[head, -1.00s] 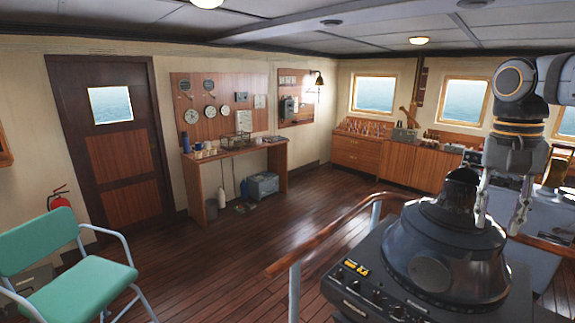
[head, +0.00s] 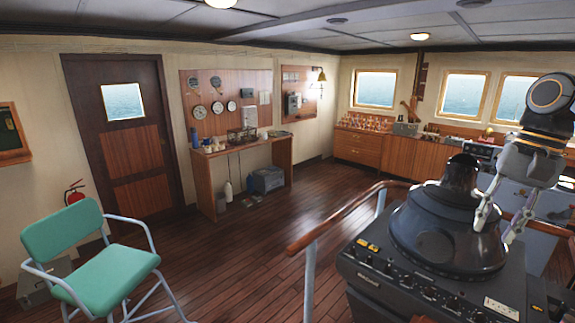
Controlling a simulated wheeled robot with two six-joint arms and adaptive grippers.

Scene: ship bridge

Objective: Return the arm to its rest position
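My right arm comes in at the right edge, bent at a dark grey joint and pointing down. Its gripper (head: 496,231) has its two fingers spread apart with nothing between them. In the picture the fingers overlap the right side of a black domed console (head: 448,237); I cannot tell how far apart they are from it. My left gripper is not in view.
A wooden handrail (head: 335,222) on a pale post stands left of the console. A green chair (head: 97,262) is at the lower left. A wooden side table (head: 243,152) stands by the far wall. The plank floor between is clear.

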